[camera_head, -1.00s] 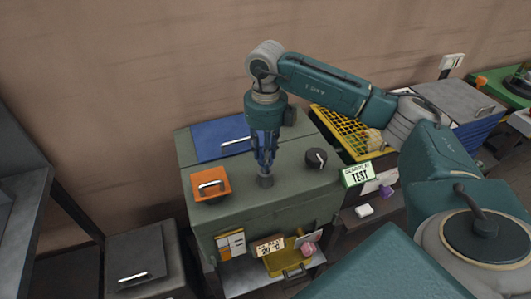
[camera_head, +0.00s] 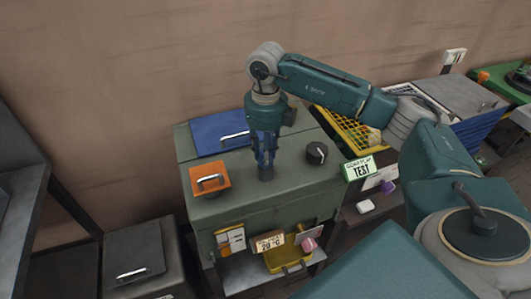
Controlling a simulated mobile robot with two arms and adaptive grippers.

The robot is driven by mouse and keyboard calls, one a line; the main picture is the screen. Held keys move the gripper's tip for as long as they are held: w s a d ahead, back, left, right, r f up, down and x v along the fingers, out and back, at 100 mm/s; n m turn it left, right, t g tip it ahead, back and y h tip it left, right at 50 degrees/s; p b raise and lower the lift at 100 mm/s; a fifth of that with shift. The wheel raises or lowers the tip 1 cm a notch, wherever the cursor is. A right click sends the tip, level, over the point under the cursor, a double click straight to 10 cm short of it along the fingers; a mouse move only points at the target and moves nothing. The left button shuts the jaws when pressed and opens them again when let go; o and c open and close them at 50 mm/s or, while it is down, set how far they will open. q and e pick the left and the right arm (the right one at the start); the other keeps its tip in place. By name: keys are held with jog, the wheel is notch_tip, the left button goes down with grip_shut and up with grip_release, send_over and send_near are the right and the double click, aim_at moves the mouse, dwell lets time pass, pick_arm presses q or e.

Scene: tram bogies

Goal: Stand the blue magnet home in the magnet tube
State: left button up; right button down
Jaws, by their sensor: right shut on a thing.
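My right gripper (camera_head: 265,160) points straight down over the top of the green-grey cabinet (camera_head: 290,190) and is shut on the blue magnet (camera_head: 261,158). Only a little of the magnet's blue shows between the fingers. The magnet tube (camera_head: 266,174), a short dark grey cylinder, stands upright on the cabinet top directly below the fingertips. The fingers hide the tube's mouth, so I cannot tell how far the magnet is inside it. My left gripper is not in view.
An orange lid with a handle (camera_head: 209,179) lies left of the tube, and a blue panel with a handle (camera_head: 218,134) lies behind it. A black knob (camera_head: 317,152) stands to the right. A yellow crate (camera_head: 350,127) is beyond the cabinet's right edge.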

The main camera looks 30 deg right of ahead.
jog(key=shift+f+b, duration=0.35)
jog(key=shift+f, duration=0.25)
jog(key=c, duration=1.3)
grip_release()
jog(key=shift+r, duration=0.1)
notch_tip(320, 180, up, 12)
